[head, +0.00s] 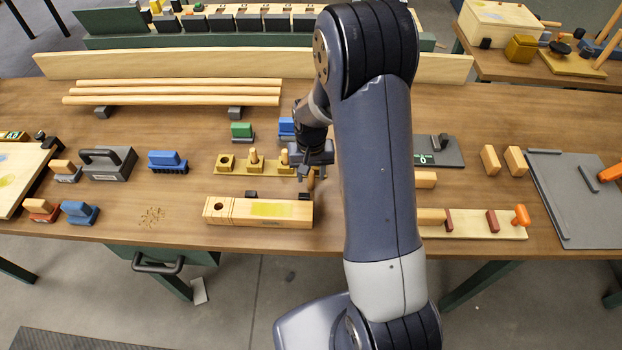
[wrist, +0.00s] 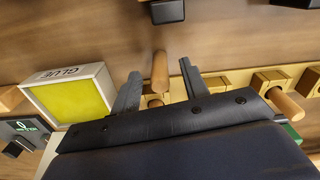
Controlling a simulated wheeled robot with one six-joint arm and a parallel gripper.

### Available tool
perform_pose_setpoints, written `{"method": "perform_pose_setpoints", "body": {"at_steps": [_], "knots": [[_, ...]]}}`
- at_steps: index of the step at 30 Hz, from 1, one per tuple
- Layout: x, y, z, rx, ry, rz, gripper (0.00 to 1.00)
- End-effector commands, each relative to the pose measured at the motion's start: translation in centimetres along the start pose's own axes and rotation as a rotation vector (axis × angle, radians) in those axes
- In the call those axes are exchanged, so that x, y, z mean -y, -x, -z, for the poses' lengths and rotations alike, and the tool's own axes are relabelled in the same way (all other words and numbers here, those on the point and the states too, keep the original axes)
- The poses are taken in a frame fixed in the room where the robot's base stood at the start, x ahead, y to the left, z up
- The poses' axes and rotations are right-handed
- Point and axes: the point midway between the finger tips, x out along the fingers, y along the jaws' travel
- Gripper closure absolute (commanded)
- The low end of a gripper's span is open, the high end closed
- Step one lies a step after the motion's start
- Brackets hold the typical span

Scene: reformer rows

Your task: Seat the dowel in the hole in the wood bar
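The wood bar (head: 240,218) lies near the front edge of the table, with a dark round hole (head: 218,206) near its left end. My gripper (head: 312,165) is low, behind and to the right of the bar. In the wrist view my gripper (wrist: 161,70) is open, its two fingers spread. A wooden dowel (wrist: 160,72) shows between the fingers with a gap on each side; it also shows below the gripper in the head view (head: 311,182). Whether its lower end sits in a block is unclear. Another dowel (head: 254,155) stands in the brass-coloured holder row (head: 238,172).
A glue box (wrist: 68,93) with a yellow face stands near my gripper. Blue and green blocks (head: 241,131) stand behind the holder row. Dark clips (head: 251,194) stand along the bar's back edge.

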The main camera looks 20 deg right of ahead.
Motion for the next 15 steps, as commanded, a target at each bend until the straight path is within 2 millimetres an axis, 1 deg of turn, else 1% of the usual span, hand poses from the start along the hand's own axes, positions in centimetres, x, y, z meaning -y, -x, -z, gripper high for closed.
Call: {"method": "perform_pose_setpoints", "body": {"at_steps": [1,2,15], "knots": [[0.00,0.01,0.00,0.000,0.000,0.000,0.61],[0.00,0.01,0.00,0.000,0.000,0.000,0.64],[0.00,0.04,0.01,0.000,0.000,0.000,1.00]]}}
